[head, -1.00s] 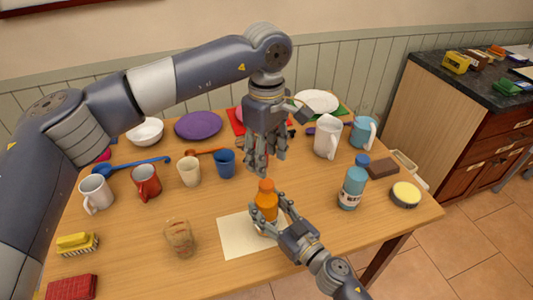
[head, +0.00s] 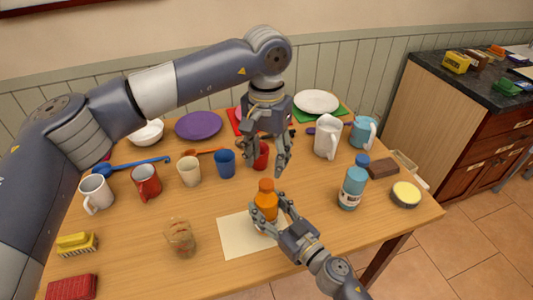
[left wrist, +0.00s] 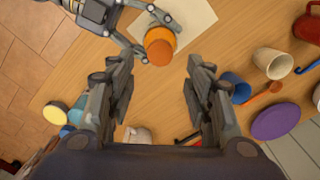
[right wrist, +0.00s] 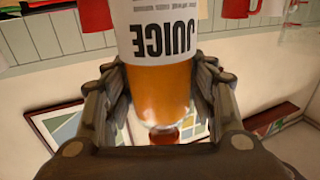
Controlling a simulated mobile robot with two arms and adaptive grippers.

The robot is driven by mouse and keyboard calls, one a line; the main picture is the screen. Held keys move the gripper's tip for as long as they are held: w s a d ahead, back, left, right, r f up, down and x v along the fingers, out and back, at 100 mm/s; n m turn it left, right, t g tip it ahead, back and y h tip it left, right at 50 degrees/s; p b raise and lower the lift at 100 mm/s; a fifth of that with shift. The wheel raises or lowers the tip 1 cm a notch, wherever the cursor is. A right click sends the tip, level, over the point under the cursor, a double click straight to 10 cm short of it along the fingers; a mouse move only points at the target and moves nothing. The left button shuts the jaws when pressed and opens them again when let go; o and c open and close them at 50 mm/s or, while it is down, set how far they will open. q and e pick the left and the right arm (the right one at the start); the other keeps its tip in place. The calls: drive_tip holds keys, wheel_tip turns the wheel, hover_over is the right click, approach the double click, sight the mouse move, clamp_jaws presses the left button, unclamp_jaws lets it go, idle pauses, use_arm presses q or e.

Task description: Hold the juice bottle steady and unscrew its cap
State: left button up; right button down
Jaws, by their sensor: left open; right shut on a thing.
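The juice bottle (head: 266,204) stands upright on a cream sheet (head: 238,236) on the table, its orange cap (head: 266,185) on top. My right gripper (head: 272,216) is shut around the bottle's body from the front right. The right wrist view shows the bottle's JUICE label (right wrist: 168,38) between the fingers. My left gripper (head: 265,168) is open and empty, pointing down above and just behind the cap, apart from it. In the left wrist view the cap (left wrist: 158,52) lies beyond the gap between the open fingers (left wrist: 158,100).
A glass (head: 180,238) stands left of the sheet. A blue bottle (head: 352,188) stands to the right. Several mugs and cups, including a blue cup (head: 225,163) and a red cup (head: 261,156), stand behind.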

sight(267, 183)
use_arm(q)
wheel_tip(267, 183, down, 7)
drive_tip(key=shift+f, duration=0.2)
idle(0.3)
clamp_jaws()
